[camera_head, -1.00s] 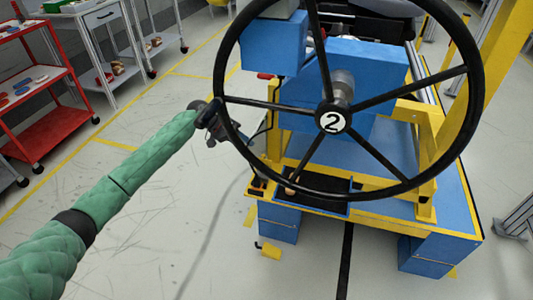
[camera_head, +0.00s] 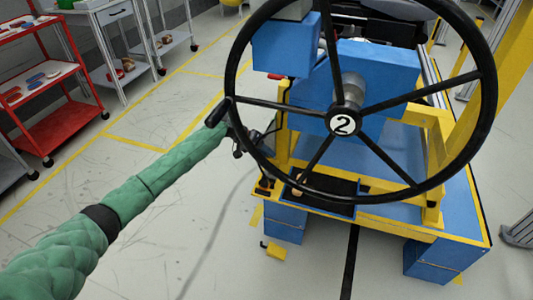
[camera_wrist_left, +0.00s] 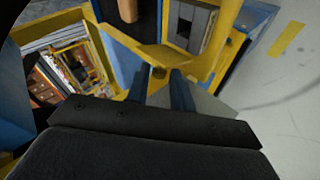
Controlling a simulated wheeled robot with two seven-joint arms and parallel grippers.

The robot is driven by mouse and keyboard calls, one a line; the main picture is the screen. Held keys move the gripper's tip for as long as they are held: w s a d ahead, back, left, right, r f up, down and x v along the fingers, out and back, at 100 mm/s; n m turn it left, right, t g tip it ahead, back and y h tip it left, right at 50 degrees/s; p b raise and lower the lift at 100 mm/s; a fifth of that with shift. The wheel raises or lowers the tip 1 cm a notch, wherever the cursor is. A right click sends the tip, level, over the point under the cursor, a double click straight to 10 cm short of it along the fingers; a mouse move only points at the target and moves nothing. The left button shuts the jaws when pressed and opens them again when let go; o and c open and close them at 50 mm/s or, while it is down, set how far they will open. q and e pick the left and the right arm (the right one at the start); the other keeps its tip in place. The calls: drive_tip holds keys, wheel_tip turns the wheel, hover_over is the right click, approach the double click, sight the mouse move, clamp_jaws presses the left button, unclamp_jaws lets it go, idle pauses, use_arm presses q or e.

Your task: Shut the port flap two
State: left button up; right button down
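I cannot make out port flap two for certain in either view. In the left wrist view a grey panel with a dark slot (camera_wrist_left: 188,25) sits in a yellow frame, beyond my fingers; I cannot tell if it is the flap. A black spoked wheel marked "2" (camera_head: 343,124) stands in front of the blue and yellow module. My left gripper (camera_head: 256,142) is by the wheel's left rim, partly hidden by it. My right gripper is not in view.
The module's yellow-edged blue base (camera_head: 400,222) has a black tray (camera_head: 335,203) at its front. Red shelving (camera_head: 60,130) and a grey cart (camera_head: 118,62) stand at the far left. Open floor lies between.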

use_arm(q)
clamp_jaws()
